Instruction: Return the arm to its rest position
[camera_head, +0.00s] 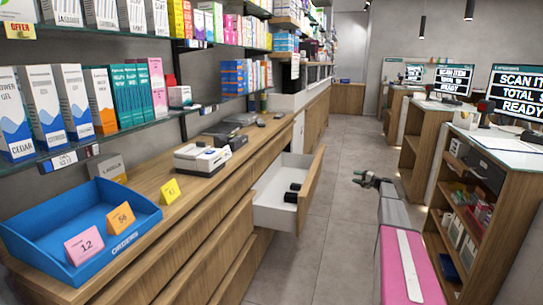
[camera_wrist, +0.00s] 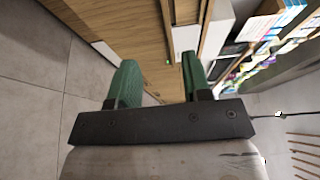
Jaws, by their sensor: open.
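My gripper (camera_head: 366,179) shows at the end of my grey and pink arm in the head view, held out over the aisle floor. In the wrist view my gripper (camera_wrist: 157,75) shows two green fingers set wide apart, with nothing between them but a view of wooden cabinet fronts beyond. My gripper is apart from the open drawer (camera_head: 276,210), which lies to its left. Dark small items (camera_head: 293,192) lie in that drawer.
The left counter (camera_head: 222,180) carries a label printer (camera_head: 201,158) and a blue tray (camera_head: 40,232) with numbered cards. A shelf unit (camera_head: 445,205) with screens stands close on the right. The aisle floor (camera_head: 340,140) ahead is clear.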

